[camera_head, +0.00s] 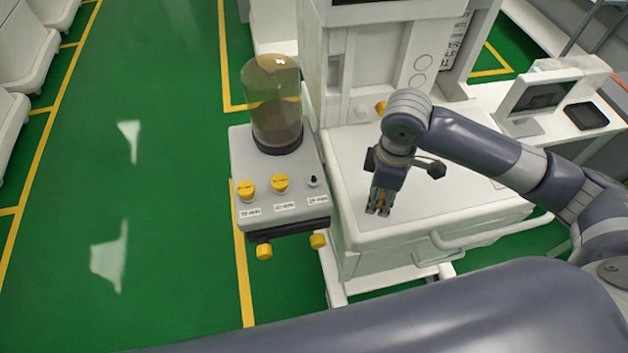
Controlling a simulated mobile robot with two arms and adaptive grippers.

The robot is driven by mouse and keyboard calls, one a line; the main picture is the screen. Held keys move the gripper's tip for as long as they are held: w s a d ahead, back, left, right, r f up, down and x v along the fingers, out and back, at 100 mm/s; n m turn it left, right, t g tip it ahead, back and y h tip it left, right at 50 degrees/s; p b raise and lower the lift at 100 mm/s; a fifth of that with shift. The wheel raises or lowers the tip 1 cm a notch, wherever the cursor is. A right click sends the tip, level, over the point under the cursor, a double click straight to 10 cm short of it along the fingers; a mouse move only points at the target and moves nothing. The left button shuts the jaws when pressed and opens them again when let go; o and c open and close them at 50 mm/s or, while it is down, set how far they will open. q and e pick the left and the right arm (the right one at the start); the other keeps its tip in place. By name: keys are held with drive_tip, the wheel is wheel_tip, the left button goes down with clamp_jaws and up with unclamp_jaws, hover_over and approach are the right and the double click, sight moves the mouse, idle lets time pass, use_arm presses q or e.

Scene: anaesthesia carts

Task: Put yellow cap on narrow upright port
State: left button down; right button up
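A white module (262,188) carries a clear canister (274,105) and a row of ports on top. Yellow caps sit on the left port (246,190) and the middle port (280,184). The narrow upright port (314,180) at the right shows a dark top with no yellow on it. My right gripper (378,210) points down above the white cart top, to the right of this port and apart from it. Small yellowish patches show between its fingers; I cannot tell whether these are finger parts or a held cap. My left gripper is out of view.
Two yellow knobs (264,252) (318,240) stick out from the module's front. Another yellow piece (381,107) shows at the back of the cart top (440,190), beside my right arm. A monitor (540,97) stands at right. Green floor left of the module is clear.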

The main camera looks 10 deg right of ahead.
drive_tip(key=w+n, duration=0.1)
drive_tip(key=n, duration=0.1)
drive_tip(key=w+d+r+n, duration=0.1)
drive_tip(key=n, duration=0.1)
drive_tip(key=shift+w+d+b, duration=0.1)
drive_tip(key=shift+w+b, duration=0.05)
drive_tip(key=shift+b, duration=0.2)
drive_tip(key=shift+w+r+n, duration=0.15)
drive_tip(key=shift+w+n, duration=0.1)
drive_tip(key=shift+n, duration=0.55)
drive_tip(key=p, duration=0.3)
hover_over(314, 176)
drive_tip(key=shift+s+d+f, duration=0.2)
drive_tip(key=shift+s+f, duration=0.05)
drive_tip(key=shift+f, duration=0.4)
drive_tip(key=f, duration=0.1)
drive_tip(key=f+p, duration=0.1)
drive_tip(key=shift+w+a+f, duration=0.15)
drive_tip(key=shift+a+f, duration=0.1)
drive_tip(key=shift+f, duration=0.6)
drive_tip(key=o, duration=0.8)
drive_tip(key=shift+r, duration=0.1)
